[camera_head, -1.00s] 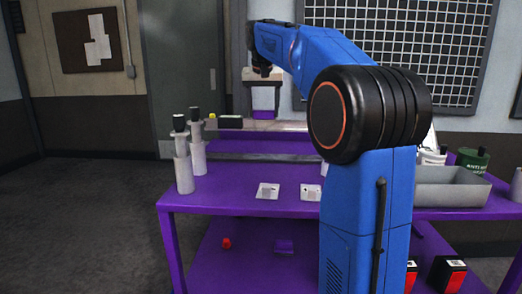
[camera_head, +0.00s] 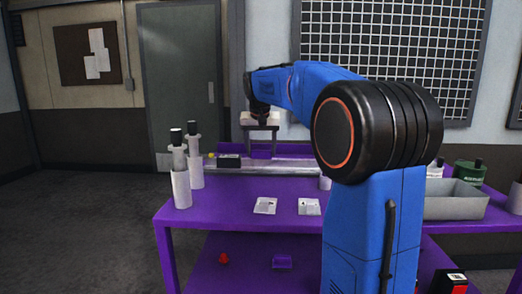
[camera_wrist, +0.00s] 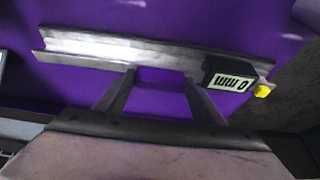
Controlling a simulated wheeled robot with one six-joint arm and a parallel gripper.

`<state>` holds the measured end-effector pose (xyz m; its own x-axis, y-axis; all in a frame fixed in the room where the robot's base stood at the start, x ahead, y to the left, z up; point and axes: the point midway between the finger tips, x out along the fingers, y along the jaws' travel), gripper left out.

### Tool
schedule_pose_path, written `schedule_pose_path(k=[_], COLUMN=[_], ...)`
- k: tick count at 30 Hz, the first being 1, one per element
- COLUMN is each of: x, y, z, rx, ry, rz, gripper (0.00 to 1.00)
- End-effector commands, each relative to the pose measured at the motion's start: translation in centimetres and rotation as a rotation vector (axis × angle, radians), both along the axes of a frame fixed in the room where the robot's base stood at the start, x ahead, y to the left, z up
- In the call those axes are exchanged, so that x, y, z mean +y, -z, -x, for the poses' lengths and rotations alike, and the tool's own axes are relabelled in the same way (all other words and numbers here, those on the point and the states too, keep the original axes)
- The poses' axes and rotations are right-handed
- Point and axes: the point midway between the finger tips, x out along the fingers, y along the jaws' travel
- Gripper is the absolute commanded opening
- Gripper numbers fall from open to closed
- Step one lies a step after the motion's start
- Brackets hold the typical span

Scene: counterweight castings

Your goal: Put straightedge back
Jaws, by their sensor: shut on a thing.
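The straightedge (camera_head: 275,169) is a long grey metal bar with a purple grip block in its middle. A black box reading "0 mm" (camera_wrist: 231,80) and a small yellow knob are by one end. My gripper (camera_head: 261,150) is shut on the purple block, which shows between the fingers in the wrist view (camera_wrist: 160,78). In the head view the bar lies level across the back part of the purple table (camera_head: 235,208), with its right end hidden behind my arm. I cannot tell whether it touches the tabletop.
Two white cards (camera_head: 265,206) (camera_head: 309,207) lie in front of the bar. A grey tray (camera_head: 454,200) and a green bottle (camera_head: 470,173) are at right.

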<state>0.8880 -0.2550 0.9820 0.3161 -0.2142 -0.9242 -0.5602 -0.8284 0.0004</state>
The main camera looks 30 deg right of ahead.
Motion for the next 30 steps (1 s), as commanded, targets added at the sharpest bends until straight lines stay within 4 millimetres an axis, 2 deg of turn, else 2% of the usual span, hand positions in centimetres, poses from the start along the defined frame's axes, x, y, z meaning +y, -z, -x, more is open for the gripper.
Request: schedule_pose_path(k=[8, 9, 11, 23, 30], x=[0.0, 0.0, 0.0, 0.1, 0.9], y=[0.1, 0.2, 0.1, -0.4, -3.9], z=[0.0, 0.0, 0.0, 0.1, 1.2], rx=[-0.002, -0.001, -0.001, -0.001, -0.004], ry=[0.000, 0.000, 0.000, 0.000, 0.000], rz=[0.000, 0.001, 0.001, 0.001, 0.001], gripper=[0.00, 0.69, 0.81, 0.81, 0.81])
